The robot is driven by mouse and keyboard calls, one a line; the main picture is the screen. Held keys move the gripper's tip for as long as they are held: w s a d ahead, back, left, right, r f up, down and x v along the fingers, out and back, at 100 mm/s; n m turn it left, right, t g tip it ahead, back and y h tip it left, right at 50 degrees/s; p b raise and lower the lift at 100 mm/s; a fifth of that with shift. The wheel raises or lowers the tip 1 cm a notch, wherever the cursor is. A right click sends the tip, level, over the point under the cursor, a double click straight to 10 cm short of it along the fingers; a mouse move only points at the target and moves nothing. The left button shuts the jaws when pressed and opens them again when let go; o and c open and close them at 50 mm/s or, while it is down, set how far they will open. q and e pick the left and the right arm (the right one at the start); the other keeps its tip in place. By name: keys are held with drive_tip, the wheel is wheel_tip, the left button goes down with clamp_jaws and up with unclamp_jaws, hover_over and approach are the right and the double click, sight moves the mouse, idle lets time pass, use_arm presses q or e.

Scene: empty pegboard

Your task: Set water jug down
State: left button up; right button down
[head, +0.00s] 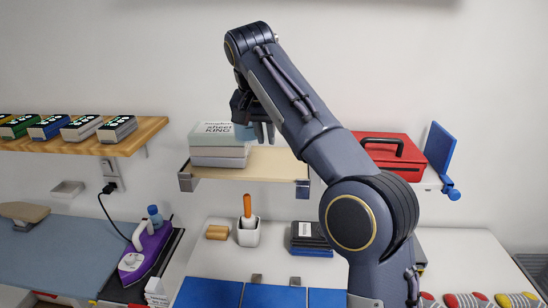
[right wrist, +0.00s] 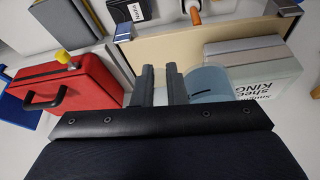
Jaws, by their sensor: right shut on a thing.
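The light-blue water jug (head: 243,133) is at the wall shelf (head: 262,164), just right of the stacked sheet boxes and partly hidden by my right gripper. In the right wrist view the jug (right wrist: 208,84) shows as a pale blue cylinder beside my fingers. My right gripper (head: 264,131) is over the shelf with its fingers close together; the right wrist view shows the fingers (right wrist: 161,80) at the jug's side, shut on it, apparently at its handle. The handle itself is hidden. I cannot tell whether the jug's base touches the shelf. My left gripper is not in view.
The stacked sheet boxes (head: 219,150) fill the shelf's left part. A red case (head: 392,152) and a blue upright piece (head: 439,148) stand on the right. Below are a white cup (head: 248,234) with an orange-handled tool and a dark stack (head: 309,236).

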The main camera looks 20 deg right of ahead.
drive_tip(key=w+d+f, duration=0.2)
drive_tip(key=d+f, duration=0.1)
drive_tip(key=d, duration=0.3)
approach(299, 172)
drive_tip(key=shift+w+d+f, duration=0.2)
drive_tip(key=shift+w+f, duration=0.15)
drive_tip(key=shift+w, duration=0.3)
drive_tip(key=shift+w+d+f, duration=0.2)
drive_tip(key=shift+d+f, duration=0.15)
drive_tip(key=shift+f, duration=0.1)
drive_tip(key=f, duration=0.3)
drive_tip(key=shift+w+d+f+p, duration=0.1)
drive_tip(key=shift+d+p, duration=0.15)
drive_tip(key=shift+p, duration=0.05)
drive_tip(key=shift+f, duration=0.25)
drive_tip(key=shift+f, duration=0.15)
drive_tip(key=c, duration=1.5)
unclamp_jaws()
drive_tip(key=shift+o, duration=0.2)
